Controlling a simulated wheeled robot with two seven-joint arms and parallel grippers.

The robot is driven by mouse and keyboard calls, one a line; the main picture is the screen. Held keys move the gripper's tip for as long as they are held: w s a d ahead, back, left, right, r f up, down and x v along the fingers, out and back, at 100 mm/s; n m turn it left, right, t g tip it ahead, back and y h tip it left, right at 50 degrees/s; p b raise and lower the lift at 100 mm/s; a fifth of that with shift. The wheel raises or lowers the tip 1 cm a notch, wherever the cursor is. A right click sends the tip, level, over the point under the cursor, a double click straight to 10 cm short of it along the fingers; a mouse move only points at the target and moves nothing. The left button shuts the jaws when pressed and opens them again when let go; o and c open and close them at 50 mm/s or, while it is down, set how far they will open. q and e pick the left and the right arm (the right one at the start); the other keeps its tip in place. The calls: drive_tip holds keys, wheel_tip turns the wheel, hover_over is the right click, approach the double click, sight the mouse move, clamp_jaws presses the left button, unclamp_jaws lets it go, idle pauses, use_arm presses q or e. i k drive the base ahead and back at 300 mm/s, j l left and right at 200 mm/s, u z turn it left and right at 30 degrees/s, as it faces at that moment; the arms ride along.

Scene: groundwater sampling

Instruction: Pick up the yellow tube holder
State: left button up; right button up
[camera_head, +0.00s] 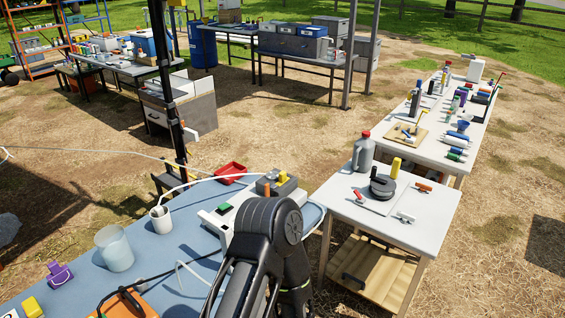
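A small yellow block-like piece (32,307) lies at the lower left of the blue-topped table (85,262), near the picture's bottom edge. An upright yellow cylinder (395,167) stands on the white table (425,228) at the right, behind a dark round reel. I cannot tell for certain which of these is the tube holder. A black arm link of mine rises at the bottom centre, in front of the blue table's right end. No gripper fingers show, and both yellow pieces stand clear of the arm.
A purple holder (59,274), a translucent beaker (114,249), a white cup (161,219) and an orange item (127,304) with a dark cable stand on the blue table. A red tray (231,173) lies at its back. A grey jug (363,152) stands on the white table.

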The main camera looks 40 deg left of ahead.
sight(282, 178)
drive_tip(key=i+l+u, duration=0.15)
drive_tip(key=i+u, duration=0.2)
drive_tip(key=i, duration=0.2)
drive_tip(key=i+l+u, duration=0.4)
drive_tip(key=i, duration=0.15)
drive_tip(key=i+l+u, duration=0.35)
drive_tip(key=i, duration=0.15)
